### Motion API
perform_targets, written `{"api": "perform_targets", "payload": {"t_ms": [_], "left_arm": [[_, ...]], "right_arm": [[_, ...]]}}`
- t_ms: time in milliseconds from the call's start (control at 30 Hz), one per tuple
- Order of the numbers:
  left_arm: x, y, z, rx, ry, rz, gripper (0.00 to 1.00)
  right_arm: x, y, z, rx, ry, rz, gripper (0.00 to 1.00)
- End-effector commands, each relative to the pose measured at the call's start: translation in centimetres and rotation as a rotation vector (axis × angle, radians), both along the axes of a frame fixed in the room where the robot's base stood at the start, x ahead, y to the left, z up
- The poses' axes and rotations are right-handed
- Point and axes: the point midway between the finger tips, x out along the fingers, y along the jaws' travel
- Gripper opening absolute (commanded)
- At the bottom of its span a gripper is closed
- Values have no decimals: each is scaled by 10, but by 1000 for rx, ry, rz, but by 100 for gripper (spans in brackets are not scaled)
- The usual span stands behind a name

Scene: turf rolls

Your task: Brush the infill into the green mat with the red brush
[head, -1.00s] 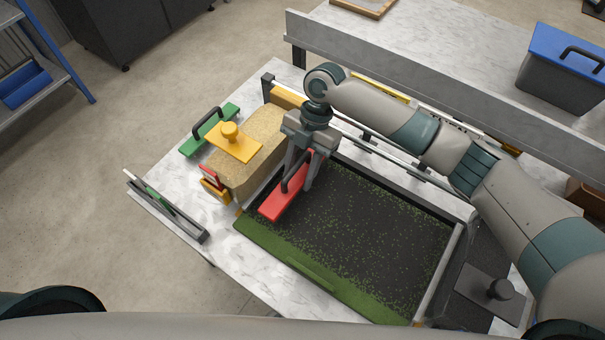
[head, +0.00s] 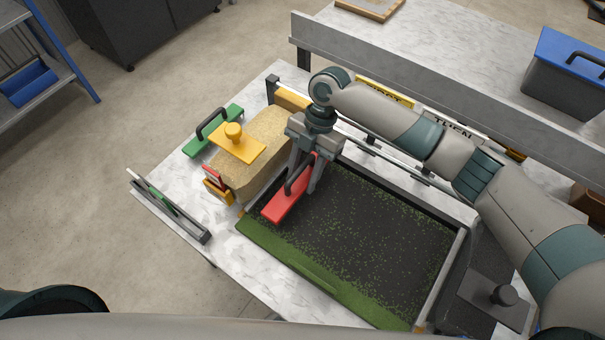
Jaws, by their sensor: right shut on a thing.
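The red brush (head: 287,204) is a flat red block with a dark handle. My right gripper (head: 300,180) is shut on its handle and holds it over the left end of the mat. Whether the brush touches the mat is hard to tell. The green mat (head: 330,285) shows a plain green strip along its front edge. The rest of it is covered by dark infill (head: 370,235) with green specks showing through. My left gripper is not in view.
Left of the mat are a sand-coloured block (head: 265,150) with a yellow handled plate (head: 236,146), a green handled block (head: 212,132) and a narrow grey tray (head: 168,207). A dark handled plate (head: 490,300) lies right. A raised ledge (head: 450,110) runs behind.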

Motion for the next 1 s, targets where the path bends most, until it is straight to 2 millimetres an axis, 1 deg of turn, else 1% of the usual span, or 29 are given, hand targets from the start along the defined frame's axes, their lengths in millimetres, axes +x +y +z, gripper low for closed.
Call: {"api": "perform_targets", "payload": {"t_ms": [1000], "left_arm": [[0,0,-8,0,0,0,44]], "right_arm": [[0,0,-13,1,0,0,3]]}}
